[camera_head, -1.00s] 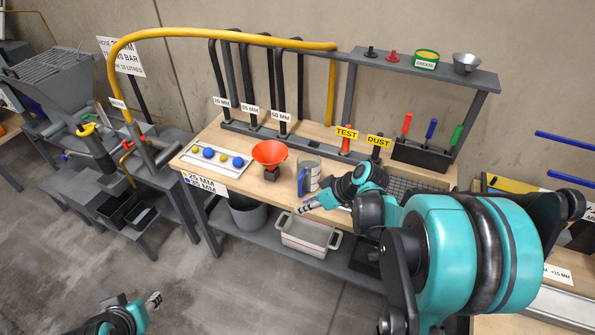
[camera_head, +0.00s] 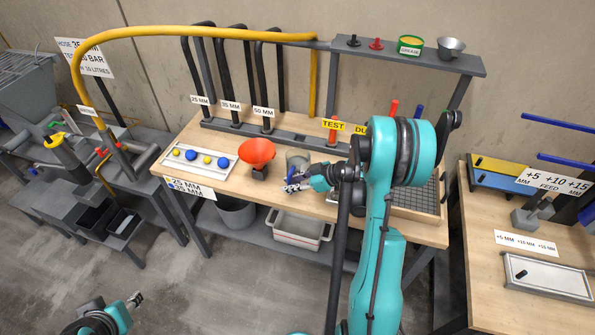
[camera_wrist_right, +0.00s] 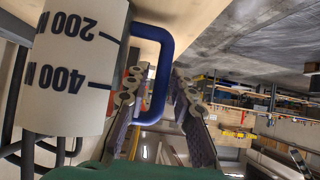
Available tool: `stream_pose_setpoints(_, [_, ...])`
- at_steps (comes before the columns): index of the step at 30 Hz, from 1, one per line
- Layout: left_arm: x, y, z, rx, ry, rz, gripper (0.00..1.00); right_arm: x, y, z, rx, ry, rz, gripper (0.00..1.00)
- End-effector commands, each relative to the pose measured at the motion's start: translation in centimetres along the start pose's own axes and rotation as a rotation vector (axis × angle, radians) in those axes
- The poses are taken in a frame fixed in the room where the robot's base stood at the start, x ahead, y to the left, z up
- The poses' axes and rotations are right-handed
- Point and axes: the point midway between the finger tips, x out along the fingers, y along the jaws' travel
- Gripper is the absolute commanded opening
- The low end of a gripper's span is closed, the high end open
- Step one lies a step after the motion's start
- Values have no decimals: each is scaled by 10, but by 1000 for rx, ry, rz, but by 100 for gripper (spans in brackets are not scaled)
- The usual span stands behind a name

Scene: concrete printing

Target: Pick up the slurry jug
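The slurry jug (camera_head: 298,160) stands on the wooden bench, right of the orange funnel and partly hidden by my right gripper. In the right wrist view the jug (camera_wrist_right: 72,55) is large at the left, white with dark marks, and its blue handle (camera_wrist_right: 165,65) stands out to the right. My right gripper (camera_head: 291,187) is at the jug's handle side. In the wrist view its fingers (camera_wrist_right: 157,90) are spread apart, with the handle's lower part between them and gaps showing. My left gripper (camera_head: 136,298) is low at the left, far from the bench; its opening is too small to judge.
The orange funnel (camera_head: 257,152) stands close left of the jug, beside a white tray (camera_head: 160,157) of blue and yellow balls. A mesh grid (camera_head: 412,195) lies to the right. A white bin (camera_head: 300,232) sits on the shelf below.

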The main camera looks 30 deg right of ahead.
Motion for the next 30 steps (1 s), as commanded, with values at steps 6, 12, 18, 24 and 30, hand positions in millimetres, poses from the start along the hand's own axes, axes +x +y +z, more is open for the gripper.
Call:
stream_pose_setpoints(6, [11, 0, 8, 0, 0, 0, 40, 34, -2, 0, -1, 0, -1, 24])
stream_pose_setpoints(12, [10, 0, 7, 0, 0, 0, 40, 35, -2, -1, 0, -1, 0, 24])
stream_pose_setpoints(18, [10, 0, 7, 0, 0, 0, 40, 35, -2, -1, 0, -1, 0, 0])
stream_pose_setpoints(24, [10, 0, 7, 0, 0, 0, 40, 35, -2, -1, 0, -1, 0, 0])
stream_pose_setpoints(30, [10, 0, 7, 0, 0, 0, 40, 35, -1, -1, 0, 0, 0, 0])
